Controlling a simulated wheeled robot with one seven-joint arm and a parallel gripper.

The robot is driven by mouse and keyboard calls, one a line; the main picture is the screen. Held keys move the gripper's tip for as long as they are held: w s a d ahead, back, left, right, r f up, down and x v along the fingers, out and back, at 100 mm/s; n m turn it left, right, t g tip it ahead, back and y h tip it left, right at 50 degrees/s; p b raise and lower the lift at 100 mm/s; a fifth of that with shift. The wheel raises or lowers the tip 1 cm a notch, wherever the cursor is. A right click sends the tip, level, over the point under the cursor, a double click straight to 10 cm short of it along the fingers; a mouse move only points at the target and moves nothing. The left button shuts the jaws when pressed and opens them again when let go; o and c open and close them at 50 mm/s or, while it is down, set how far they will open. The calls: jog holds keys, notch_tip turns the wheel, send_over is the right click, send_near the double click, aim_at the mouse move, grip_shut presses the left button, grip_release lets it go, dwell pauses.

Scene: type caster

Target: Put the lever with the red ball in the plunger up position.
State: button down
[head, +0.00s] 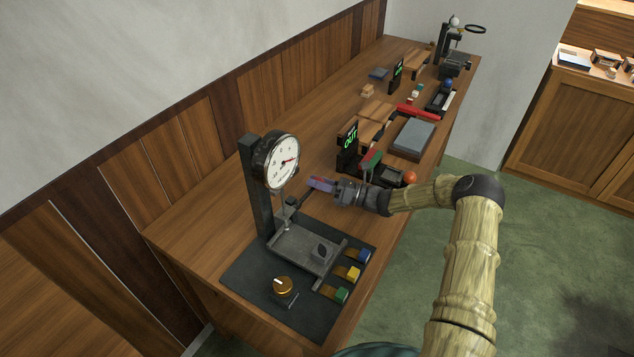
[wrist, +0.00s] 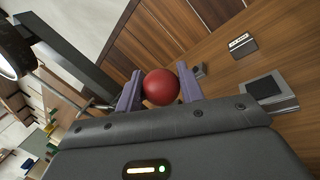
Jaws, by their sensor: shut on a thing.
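The red ball (wrist: 161,87) of the lever sits between the two purple fingers of my gripper (wrist: 160,90) in the wrist view. The fingers are closed on its sides. In the head view my gripper (head: 321,185) is beside the dark post of the device with the dial, a little above its base plate. The lever's thin arm (head: 298,202) runs from the gripper down-left toward the post. The ball is mostly hidden by the fingers there. No plunger position label can be read.
A round white dial (head: 282,160) tops the post. Blue, yellow and green blocks (head: 353,273) and a gold knob (head: 283,285) are on the front base. Past my gripper stand a green-lit sign (head: 349,140), an orange ball (head: 409,178) and a grey slab (head: 414,136).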

jog(key=shift+s+f, duration=0.15)
jog(key=shift+f, duration=0.2)
jog(key=c, duration=1.2)
grip_release()
jog(key=shift+o, duration=1.4)
jog(key=shift+r, duration=0.25)
jog(key=b+v, duration=0.4)
jog(key=v, duration=1.3)
jog(key=shift+d, duration=0.3)
jog(key=shift+r, duration=0.1)
